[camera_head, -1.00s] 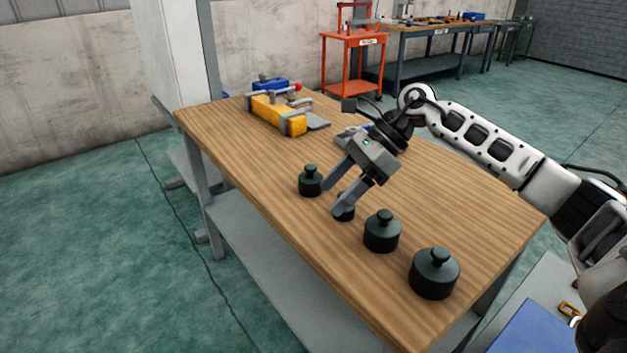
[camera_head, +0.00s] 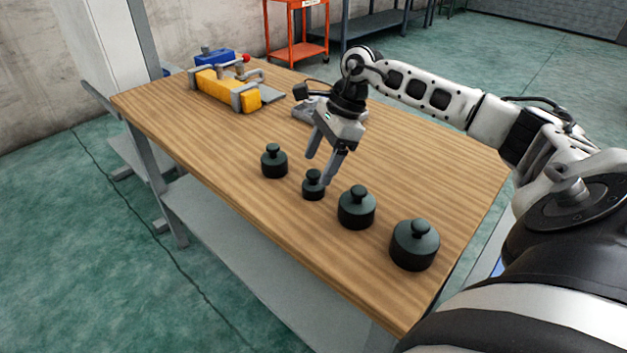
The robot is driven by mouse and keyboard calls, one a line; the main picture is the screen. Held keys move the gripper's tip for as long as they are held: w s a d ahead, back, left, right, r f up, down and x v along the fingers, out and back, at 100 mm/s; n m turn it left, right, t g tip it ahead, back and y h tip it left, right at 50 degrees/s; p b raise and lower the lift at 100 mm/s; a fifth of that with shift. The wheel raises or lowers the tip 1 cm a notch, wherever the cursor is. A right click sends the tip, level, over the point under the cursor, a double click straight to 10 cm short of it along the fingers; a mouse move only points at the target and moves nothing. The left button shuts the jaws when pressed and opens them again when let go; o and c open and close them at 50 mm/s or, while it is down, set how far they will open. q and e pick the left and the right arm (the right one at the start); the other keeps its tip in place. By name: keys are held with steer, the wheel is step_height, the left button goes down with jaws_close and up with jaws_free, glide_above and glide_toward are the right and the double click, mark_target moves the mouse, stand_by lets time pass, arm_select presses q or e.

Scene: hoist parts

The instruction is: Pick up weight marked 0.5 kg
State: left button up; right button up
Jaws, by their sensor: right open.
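Several dark green-black knobbed weights stand upright in a row on the wooden table. The smallest weight (camera_head: 313,189) is under my right gripper (camera_head: 319,168). The gripper is open, pointing down, with one finger above and behind the knob and the other finger close by the weight's right side. I cannot tell whether that finger touches it. A somewhat larger weight (camera_head: 273,163) stands to the left, and larger ones stand to the right, a medium weight (camera_head: 356,209) and the largest weight (camera_head: 414,246). No markings are legible. My left gripper is not in view.
The wooden table (camera_head: 210,146) has bare room left of the weights. A yellow and grey device (camera_head: 226,91) and a blue object (camera_head: 214,58) stand at its far left. A grey part (camera_head: 307,110) lies behind my gripper. A red-orange cart (camera_head: 297,32) stands beyond.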

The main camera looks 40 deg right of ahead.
mark_target(316, 171)
steer(key=shift+d+p+x, duration=0.2)
steer(key=shift+p+x, duration=0.1)
steer(key=shift+x, duration=1)
steer(key=shift+d+p+x, duration=0.2)
steer(key=shift+p+x, duration=0.1)
steer(key=shift+x, duration=1)
steer(key=shift+w+f, duration=0.1)
steer(key=shift+f, duration=0.05)
steer(key=shift+c, duration=0.3)
steer(key=c, duration=1.4)
steer(key=shift+o, duration=0.2)
